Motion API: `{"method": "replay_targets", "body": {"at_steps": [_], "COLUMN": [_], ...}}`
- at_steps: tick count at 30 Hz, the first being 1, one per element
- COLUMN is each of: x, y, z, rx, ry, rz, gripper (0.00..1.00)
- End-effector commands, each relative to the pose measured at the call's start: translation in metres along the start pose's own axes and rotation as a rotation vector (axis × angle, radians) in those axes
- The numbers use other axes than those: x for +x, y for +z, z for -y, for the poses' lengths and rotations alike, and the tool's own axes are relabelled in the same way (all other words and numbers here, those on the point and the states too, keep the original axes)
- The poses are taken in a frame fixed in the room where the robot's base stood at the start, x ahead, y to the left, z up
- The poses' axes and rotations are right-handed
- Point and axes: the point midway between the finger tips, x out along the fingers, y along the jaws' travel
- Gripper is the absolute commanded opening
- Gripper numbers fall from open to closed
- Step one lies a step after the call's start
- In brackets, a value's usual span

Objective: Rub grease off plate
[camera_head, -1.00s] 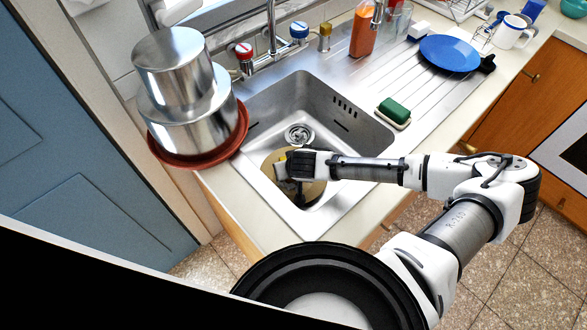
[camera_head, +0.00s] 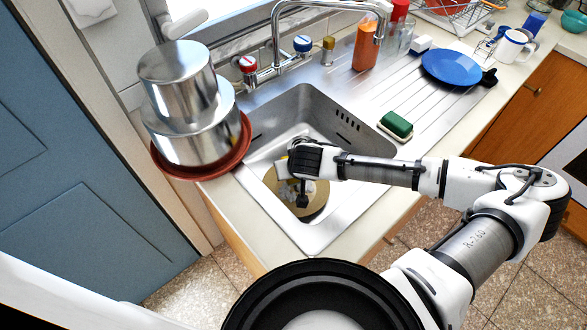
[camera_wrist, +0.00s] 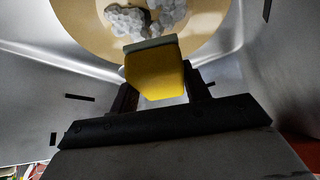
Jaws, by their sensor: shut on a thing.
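A beige plate (camera_head: 318,204) lies in the bottom of the sink (camera_head: 335,190). Dark patches and white foam clumps (camera_wrist: 130,20) show on the plate (camera_wrist: 75,15) in the wrist view. My gripper (camera_wrist: 160,88) is shut on a yellow sponge (camera_wrist: 155,78) with a grey-green scouring face. The sponge is over the plate's edge, just beside the foam. Whether it touches the plate I cannot tell. In the head view my gripper (camera_head: 289,163) is down in the sink above the plate's far left part and hides some of it.
Steel pots (camera_head: 190,120) stand in a reddish-brown dish (camera_head: 225,160) at the sink's left edge. The faucet (camera_head: 330,5) arches behind the sink. A green sponge (camera_head: 396,124), orange bottle (camera_head: 366,45) and blue plate (camera_head: 450,66) are on the drainboard.

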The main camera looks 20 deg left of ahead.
Motion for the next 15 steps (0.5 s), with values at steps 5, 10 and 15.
{"method": "replay_targets", "body": {"at_steps": [5, 10, 15], "x": [-0.001, -0.010, -0.023], "y": [-0.001, -0.007, -0.015], "z": [0.000, 0.000, 0.000], "rx": [0.000, 0.002, 0.002], "ry": [0.000, 0.000, 0.000], "rz": [0.000, -0.001, -0.001], "gripper": [0.28, 0.28, 0.28]}}
